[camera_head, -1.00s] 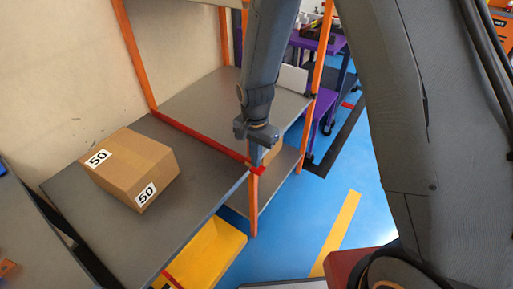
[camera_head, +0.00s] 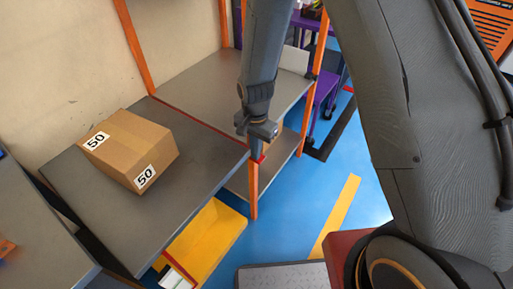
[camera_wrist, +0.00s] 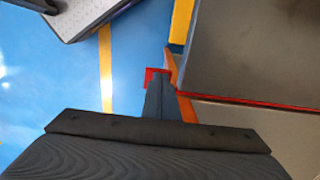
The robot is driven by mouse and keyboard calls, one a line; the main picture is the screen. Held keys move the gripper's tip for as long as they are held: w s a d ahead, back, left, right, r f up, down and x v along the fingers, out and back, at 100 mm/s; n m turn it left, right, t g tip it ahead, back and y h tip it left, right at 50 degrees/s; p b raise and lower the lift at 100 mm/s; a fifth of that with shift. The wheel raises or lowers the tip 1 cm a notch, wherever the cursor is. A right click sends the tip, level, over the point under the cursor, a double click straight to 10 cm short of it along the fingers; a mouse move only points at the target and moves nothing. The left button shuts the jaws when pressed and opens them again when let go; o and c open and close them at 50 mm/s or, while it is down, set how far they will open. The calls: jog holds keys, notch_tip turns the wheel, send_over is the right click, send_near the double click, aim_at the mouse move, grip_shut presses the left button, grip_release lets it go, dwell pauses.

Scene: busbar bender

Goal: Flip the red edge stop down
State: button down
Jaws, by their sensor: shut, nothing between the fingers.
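The red edge stop (camera_head: 205,126) shows in the head view as a thin red line along the seam between the two grey shelf surfaces. Its red end (camera_head: 261,158) stands out beside the orange post, below my gripper. In the wrist view the stop's long edge (camera_wrist: 255,104) is a thin red strip between the grey surfaces, and its red bracket end (camera_wrist: 150,72) is around the fingertips. My gripper (camera_head: 258,150) is shut and empty, pointing down at this end. The fingers (camera_wrist: 156,84) also show in the wrist view; whether they touch the red end I cannot tell.
A cardboard box (camera_head: 130,150) marked 50 sits on the left grey shelf (camera_head: 195,185). An orange post (camera_head: 253,190) stands at the shelf's front edge. A yellow bin (camera_head: 210,240) is below. Blue floor (camera_head: 295,225) is open to the right.

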jog(key=shift+s+f, duration=0.1)
jog(key=shift+f, duration=0.1)
jog(key=shift+r+p, duration=0.2)
jog(key=shift+p, duration=0.15)
notch_tip(320, 180, up, 14)
jog(key=p, duration=0.2)
dwell(0.6)
